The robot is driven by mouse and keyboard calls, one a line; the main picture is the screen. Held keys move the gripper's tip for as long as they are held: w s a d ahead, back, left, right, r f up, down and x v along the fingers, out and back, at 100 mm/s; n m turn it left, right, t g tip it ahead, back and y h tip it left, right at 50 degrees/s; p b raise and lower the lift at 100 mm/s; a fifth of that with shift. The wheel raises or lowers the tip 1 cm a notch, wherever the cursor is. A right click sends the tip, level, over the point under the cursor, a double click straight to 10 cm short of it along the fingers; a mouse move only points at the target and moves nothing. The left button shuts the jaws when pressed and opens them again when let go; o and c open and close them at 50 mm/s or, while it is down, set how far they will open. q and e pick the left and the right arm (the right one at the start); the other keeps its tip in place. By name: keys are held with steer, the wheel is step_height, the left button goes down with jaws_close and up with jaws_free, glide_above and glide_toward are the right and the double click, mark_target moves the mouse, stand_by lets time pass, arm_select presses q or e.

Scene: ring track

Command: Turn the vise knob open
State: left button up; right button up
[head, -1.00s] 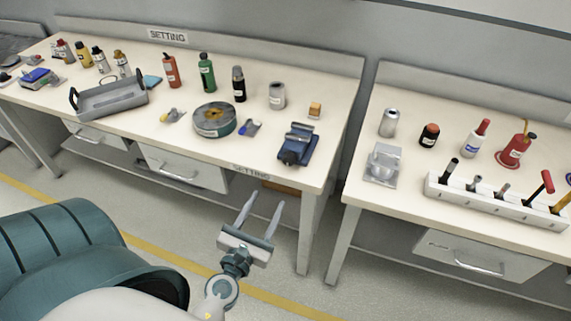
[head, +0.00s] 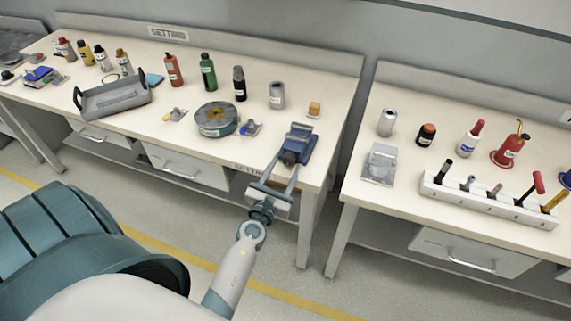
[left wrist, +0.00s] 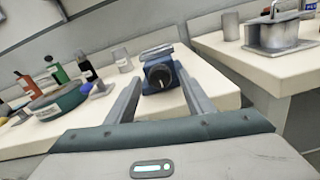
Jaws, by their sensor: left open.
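The blue vise (head: 299,140) stands near the front right corner of the left table. Its round black knob (left wrist: 160,76) faces me in the left wrist view, with a pale mark on its face. My left gripper (head: 285,163) is open, its two fingers pointing at the front of the vise. In the left wrist view the fingers (left wrist: 156,88) lie to either side of the knob, apart from it as far as I can see. My right gripper is not in view.
A round green tin (head: 216,121) and a small blue item (head: 250,128) lie left of the vise. A small orange block (head: 314,109) sits behind it. A gap separates this table from the right table (head: 345,190), which bears a tool rack (head: 488,200).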

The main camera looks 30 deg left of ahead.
arm_select(q)
steer(key=shift+w+a, duration=0.15)
steer(key=shift+w, duration=0.35)
steer(key=c, duration=1)
steer(key=shift+c, duration=0.2)
